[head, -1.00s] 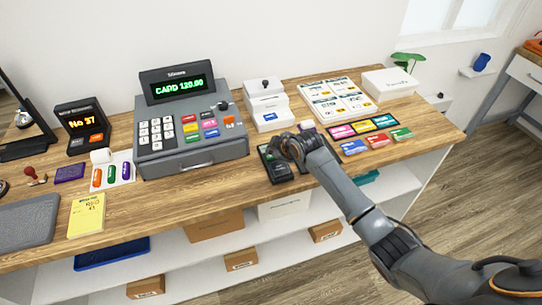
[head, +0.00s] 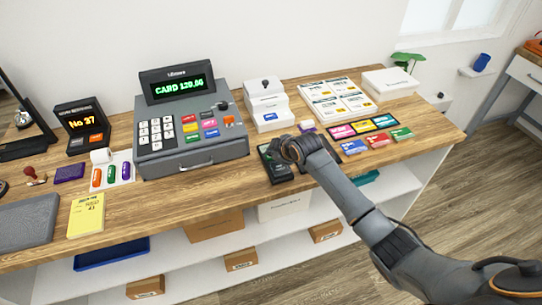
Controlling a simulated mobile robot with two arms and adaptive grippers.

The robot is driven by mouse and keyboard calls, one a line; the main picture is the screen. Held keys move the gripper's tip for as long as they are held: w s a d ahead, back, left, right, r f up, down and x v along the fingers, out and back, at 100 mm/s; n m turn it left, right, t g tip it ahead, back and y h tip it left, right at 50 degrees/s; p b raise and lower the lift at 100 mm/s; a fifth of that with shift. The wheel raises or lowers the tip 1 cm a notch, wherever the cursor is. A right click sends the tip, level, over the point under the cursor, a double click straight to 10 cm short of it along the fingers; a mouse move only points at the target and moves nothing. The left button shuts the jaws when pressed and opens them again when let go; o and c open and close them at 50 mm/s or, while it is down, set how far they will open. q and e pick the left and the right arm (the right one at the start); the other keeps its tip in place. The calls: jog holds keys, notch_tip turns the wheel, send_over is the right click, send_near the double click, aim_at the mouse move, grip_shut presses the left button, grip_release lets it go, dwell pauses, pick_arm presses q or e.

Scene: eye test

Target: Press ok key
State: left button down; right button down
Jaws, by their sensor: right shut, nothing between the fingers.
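A small dark card terminal (head: 278,172) lies on the wooden counter, right of the cash register. My right gripper (head: 278,152) is shut and empty, right at the terminal, and it covers part of it. I cannot make out the ok key, and I cannot tell whether the fingertips touch the terminal. My left gripper is out of view.
A white stepped device (head: 267,104) stands behind the terminal. Coloured cards (head: 353,147) and a menu board (head: 337,101) lie to the right. Bare wood lies in front of the register.

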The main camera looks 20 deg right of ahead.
jog(key=shift+f, duration=0.4)
jog(key=shift+r, duration=0.1)
dwell(0.4)
jog(key=shift+r+p, duration=0.75)
notch_tip(320, 180, up, 5)
jog(key=p, duration=0.5)
jog(key=shift+f, duration=0.1)
dwell(0.5)
